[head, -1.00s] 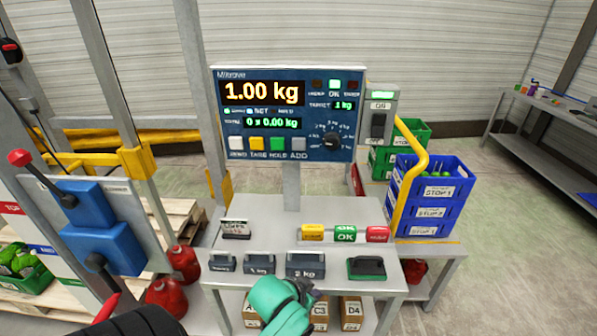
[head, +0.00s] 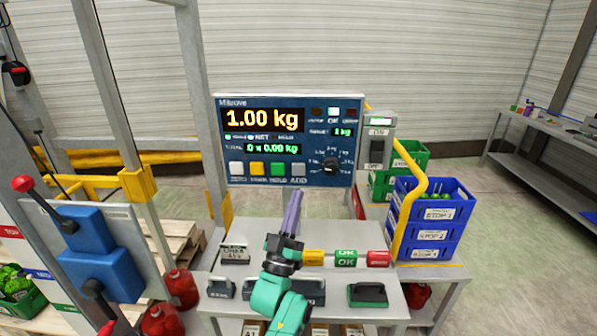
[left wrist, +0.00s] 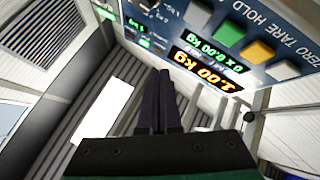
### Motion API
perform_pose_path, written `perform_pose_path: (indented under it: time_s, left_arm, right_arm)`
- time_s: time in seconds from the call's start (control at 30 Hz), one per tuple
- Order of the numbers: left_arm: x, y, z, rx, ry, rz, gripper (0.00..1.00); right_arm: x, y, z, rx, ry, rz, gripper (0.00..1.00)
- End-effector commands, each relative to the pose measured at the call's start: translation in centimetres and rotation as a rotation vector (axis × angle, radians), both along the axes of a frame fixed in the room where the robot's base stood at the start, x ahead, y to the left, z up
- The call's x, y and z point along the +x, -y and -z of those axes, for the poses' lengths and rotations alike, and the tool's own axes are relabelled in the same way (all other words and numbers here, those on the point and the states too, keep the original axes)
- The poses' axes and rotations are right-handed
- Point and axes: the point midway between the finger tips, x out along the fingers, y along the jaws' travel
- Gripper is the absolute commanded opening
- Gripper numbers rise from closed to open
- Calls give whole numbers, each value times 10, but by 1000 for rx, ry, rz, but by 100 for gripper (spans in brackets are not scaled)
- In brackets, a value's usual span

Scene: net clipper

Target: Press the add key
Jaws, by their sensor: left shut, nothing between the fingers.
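The add key (head: 298,169) is the grey key at the right end of the key row on the blue scale panel (head: 222,140). It also shows upside down in the left wrist view (left wrist: 200,14). My left gripper (head: 296,196) is shut and empty, its fingers pointing up, with the tips just below the add key in the picture. The fingers (left wrist: 158,90) also show together in the left wrist view. I cannot tell the gap between tips and panel; no contact is visible. My right gripper is out of view.
White, yellow and green keys (head: 277,169) sit left of the add key, and a black knob (head: 331,165) sits right of it. Weights and coloured blocks (head: 346,258) are on the bench below. Blue crates (head: 432,213) stand to the right.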

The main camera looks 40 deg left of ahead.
Motion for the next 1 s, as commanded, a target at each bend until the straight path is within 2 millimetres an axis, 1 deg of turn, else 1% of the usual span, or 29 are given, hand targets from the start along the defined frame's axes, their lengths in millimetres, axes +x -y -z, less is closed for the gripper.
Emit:
perform_pose_path:
  time_s: [0.17,0.6,0.77,1.0]
  left_arm:
    - [12,-8,2,3,1,0,0]
    - [61,-46,3,2,0,1,0]
    - [69,-52,1,1,-1,0,0]
    - [70,-53,0,0,-2,0,0]
  right_arm:
    - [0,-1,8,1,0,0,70]
    - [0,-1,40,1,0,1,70]
    - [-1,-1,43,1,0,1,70]
    - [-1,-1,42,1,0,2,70]
